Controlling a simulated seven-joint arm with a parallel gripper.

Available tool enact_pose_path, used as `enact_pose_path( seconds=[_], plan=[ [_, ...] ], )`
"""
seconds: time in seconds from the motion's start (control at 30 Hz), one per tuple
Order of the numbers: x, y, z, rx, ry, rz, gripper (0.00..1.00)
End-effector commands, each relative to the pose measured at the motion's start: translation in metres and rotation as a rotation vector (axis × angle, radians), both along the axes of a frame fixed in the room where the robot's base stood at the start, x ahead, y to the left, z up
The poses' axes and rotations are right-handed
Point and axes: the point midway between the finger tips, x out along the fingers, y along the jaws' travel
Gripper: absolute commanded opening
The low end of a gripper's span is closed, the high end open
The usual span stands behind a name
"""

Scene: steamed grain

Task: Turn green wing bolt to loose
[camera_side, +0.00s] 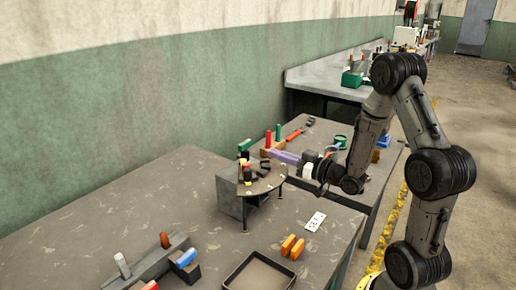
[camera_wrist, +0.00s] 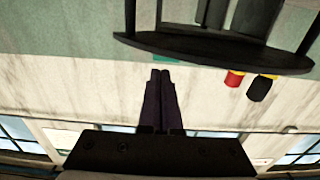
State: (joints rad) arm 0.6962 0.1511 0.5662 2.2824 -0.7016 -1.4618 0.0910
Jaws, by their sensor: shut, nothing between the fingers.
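My gripper (camera_side: 268,153) reaches left at the near edge of the back table, its purple fingers level and above the round stand. In the wrist view the two dark fingers (camera_wrist: 161,75) lie together, shut, with nothing between them. A small green piece (camera_side: 245,145) shows just left of the fingertips in the side view, above the round stand; it may be the green wing bolt, but its shape is too small to tell. A green patch (camera_wrist: 165,61) shows just beyond the fingertips in the wrist view. Whether the fingers touch anything green, I cannot tell.
The round stand (camera_side: 262,187) on thin legs stands beside a grey box (camera_side: 229,196), carrying small dark and red pieces. Its dark disc (camera_wrist: 215,50) crosses the upper wrist view. Orange blocks (camera_side: 292,246) and a black tray (camera_side: 258,275) lie nearer.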

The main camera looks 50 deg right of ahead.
Motion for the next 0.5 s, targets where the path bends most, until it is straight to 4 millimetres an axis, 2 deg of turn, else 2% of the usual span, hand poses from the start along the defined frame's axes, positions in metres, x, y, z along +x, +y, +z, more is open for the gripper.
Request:
enact_pose_path(
  seconds=[0.03, 0.2, 0.33, 0.5],
  plan=[
    [0.011, 0.002, 0.000, 0.001, -0.001, 0.007, 0.00],
    [0.041, 0.001, 0.000, 0.000, 0.000, 0.003, 0.00],
    [0.058, 0.001, 0.000, 0.001, -0.001, 0.001, 0.00],
    [0.069, 0.001, 0.000, 0.001, 0.000, 0.001, 0.00]
  ],
)
